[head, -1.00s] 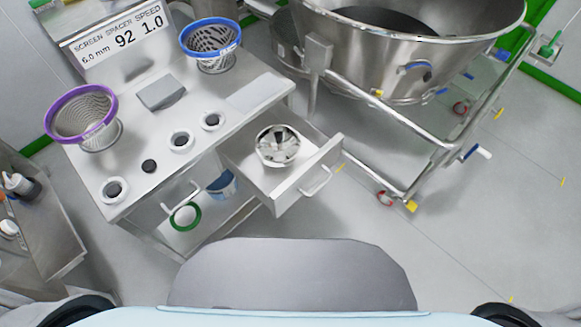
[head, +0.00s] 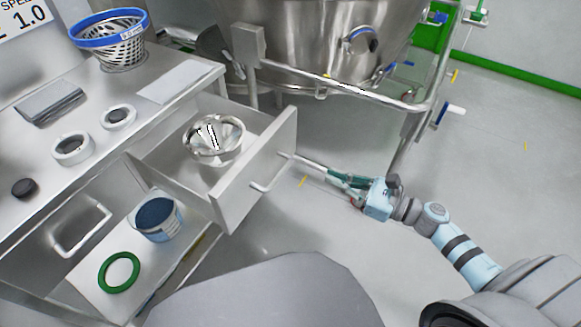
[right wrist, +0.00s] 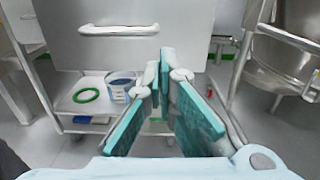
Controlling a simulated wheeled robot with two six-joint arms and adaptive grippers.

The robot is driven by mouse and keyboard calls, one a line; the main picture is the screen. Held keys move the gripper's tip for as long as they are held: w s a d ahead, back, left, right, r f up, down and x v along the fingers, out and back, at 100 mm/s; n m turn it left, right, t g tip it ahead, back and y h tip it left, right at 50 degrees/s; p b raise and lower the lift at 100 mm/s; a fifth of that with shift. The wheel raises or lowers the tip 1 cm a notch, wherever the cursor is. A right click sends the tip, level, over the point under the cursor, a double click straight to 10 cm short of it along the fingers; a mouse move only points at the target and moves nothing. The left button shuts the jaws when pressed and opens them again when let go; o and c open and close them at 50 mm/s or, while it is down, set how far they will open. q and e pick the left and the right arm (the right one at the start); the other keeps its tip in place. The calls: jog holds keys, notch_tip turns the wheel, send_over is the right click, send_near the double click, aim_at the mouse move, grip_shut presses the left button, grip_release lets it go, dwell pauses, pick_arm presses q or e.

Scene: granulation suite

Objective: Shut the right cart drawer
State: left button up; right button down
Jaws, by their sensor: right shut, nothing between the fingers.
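The right cart drawer (head: 253,172) stands pulled out of the steel cart (head: 165,105), with a shiny metal bowl-like part (head: 213,138) inside. Its bar handle (head: 272,174) is on the front panel. In the right wrist view the drawer front (right wrist: 150,52) fills the upper middle, with the handle (right wrist: 118,30) left of my fingers. My right gripper (head: 333,178) is just right of the drawer front in the head view, shut and empty. Its teal fingers also show in the right wrist view (right wrist: 160,68). I cannot tell whether it touches the panel. My left gripper is out of view.
A large steel vessel (head: 310,45) on a railed frame (head: 350,100) stands behind and right of the drawer. Open floor (head: 510,190) lies to the right.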

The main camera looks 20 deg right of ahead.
aim_at(290, 158)
jog(key=x, duration=1.2)
jog(key=shift+w, duration=0.2)
jog(key=shift+a, duration=0.1)
